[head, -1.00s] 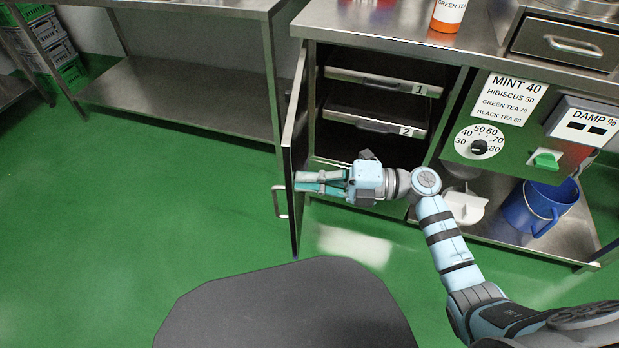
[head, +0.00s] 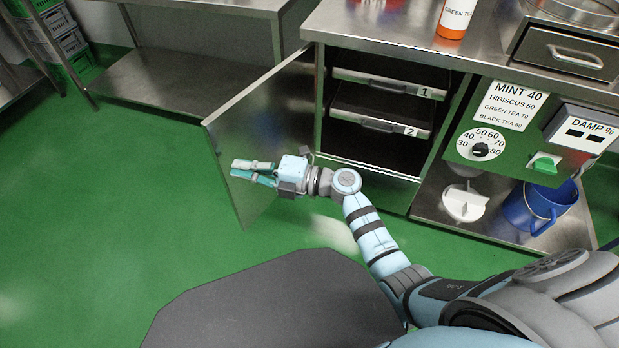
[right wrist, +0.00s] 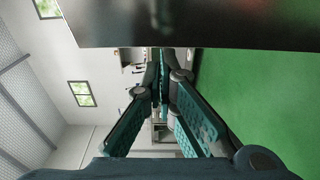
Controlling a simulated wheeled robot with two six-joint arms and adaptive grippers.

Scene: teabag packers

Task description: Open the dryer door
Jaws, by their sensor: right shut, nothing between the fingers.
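The dryer door (head: 270,110) is a steel panel hinged on the left side of the dryer opening. It stands wide open, swung out to the left. Its inner face shows, and the handle is hidden behind it. My right gripper (head: 236,172) is shut and empty, in front of the door's inner face near its outer edge. I cannot tell if it touches the door. In the right wrist view a dark panel edge, likely the door (right wrist: 200,22), lies along the top above the shut fingers (right wrist: 160,65). My left gripper is not in view.
Inside the dryer are trays marked 1 (head: 395,82) and 2 (head: 385,122). An orange-and-white tea container (head: 456,16) stands on the counter. A dial panel (head: 510,140) is right of the opening, with a blue jug (head: 530,208) on the shelf below. Green floor is clear at left.

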